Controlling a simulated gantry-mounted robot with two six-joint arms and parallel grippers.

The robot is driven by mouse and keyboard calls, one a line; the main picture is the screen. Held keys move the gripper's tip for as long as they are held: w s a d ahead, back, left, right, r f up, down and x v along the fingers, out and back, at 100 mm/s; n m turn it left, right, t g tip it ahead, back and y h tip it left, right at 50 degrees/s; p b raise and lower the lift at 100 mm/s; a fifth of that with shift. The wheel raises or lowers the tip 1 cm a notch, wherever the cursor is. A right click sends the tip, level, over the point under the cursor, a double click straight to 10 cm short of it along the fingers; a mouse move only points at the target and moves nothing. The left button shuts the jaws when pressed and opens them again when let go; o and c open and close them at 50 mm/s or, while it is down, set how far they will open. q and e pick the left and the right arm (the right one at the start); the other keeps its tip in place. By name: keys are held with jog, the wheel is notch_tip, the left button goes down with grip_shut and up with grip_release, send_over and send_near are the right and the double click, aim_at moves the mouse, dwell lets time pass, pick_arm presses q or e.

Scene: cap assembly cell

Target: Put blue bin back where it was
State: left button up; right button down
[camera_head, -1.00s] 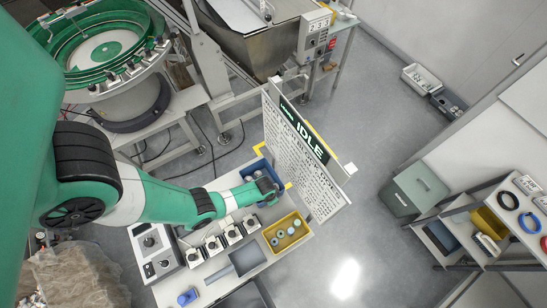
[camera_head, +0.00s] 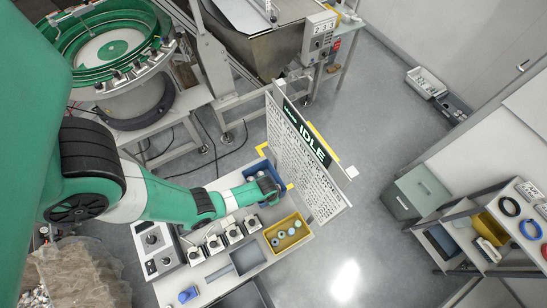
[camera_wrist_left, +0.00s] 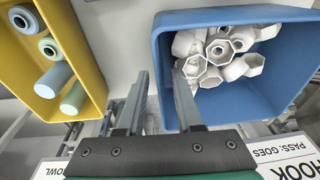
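The blue bin (camera_head: 253,171) stands at the back end of the bench, beside the printed board. In the left wrist view the blue bin (camera_wrist_left: 245,105) holds several white hexagonal nut-like parts (camera_wrist_left: 220,52). My left gripper (camera_head: 270,188) is at the bin, and its wrist partly hides it in the head view. In the left wrist view my left gripper (camera_wrist_left: 160,80) has its fingers apart, one outside the bin's left wall and one on the inner side. A gap shows between the fingers and the wall. My right gripper is not in view.
A yellow bin (camera_head: 287,236) with several round parts sits close to the blue bin. The IDLE board (camera_head: 305,160) stands upright right behind them. Small fixtures (camera_head: 233,231), a grey tray (camera_head: 247,260) and a blue part (camera_head: 187,295) occupy the bench front.

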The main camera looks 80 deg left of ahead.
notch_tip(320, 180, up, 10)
jog(key=p, duration=0.9)
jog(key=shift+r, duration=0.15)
